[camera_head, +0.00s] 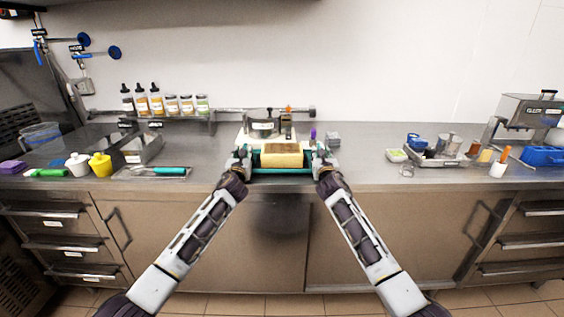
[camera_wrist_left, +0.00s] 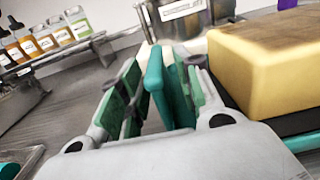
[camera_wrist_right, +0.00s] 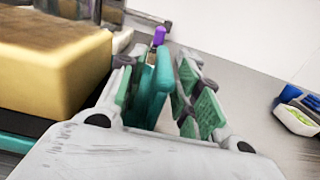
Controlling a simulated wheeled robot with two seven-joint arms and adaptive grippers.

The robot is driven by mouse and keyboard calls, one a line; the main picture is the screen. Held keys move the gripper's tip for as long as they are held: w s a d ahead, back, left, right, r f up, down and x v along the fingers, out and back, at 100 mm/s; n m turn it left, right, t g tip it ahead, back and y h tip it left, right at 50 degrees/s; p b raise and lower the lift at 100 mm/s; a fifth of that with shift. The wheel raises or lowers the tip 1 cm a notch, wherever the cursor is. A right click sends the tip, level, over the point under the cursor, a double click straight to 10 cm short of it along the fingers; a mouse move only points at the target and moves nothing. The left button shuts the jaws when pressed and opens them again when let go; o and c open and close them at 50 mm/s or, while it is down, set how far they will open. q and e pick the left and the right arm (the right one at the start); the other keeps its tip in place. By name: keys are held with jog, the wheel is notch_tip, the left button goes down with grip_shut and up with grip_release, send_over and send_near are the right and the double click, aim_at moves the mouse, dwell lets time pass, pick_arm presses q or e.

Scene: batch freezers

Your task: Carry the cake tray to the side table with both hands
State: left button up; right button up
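The cake tray (camera_head: 283,171) is teal with a dark inner base and stands at the front of the steel counter. A pale yellow block of cake (camera_head: 282,155) lies on it and also shows in the left wrist view (camera_wrist_left: 268,65) and right wrist view (camera_wrist_right: 50,70). My left gripper (camera_head: 240,158) is at the tray's left end, with its fingers on either side of the upright teal end piece (camera_wrist_left: 157,85). My right gripper (camera_head: 324,160) straddles the matching right end piece (camera_wrist_right: 155,90). Gaps show between finger pads and end pieces, so both grippers look open.
Behind the tray stand a metal pot (camera_head: 262,125) and a purple-topped item (camera_head: 312,135). A bottle rack (camera_head: 165,108) is at the back left. A metal tray of tools (camera_head: 152,172) lies left; containers (camera_head: 440,152) stand right. Bare counter (camera_head: 365,160) lies between.

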pick_arm(q)
jog(key=shift+w, duration=0.35)
pick_arm(e)
jog(key=shift+w, duration=0.35)
pick_arm(q)
grip_shut()
pick_arm(e)
grip_shut()
pick_arm(q)
jog(key=shift+r, duration=0.15)
pick_arm(e)
jog(key=shift+r, duration=0.1)
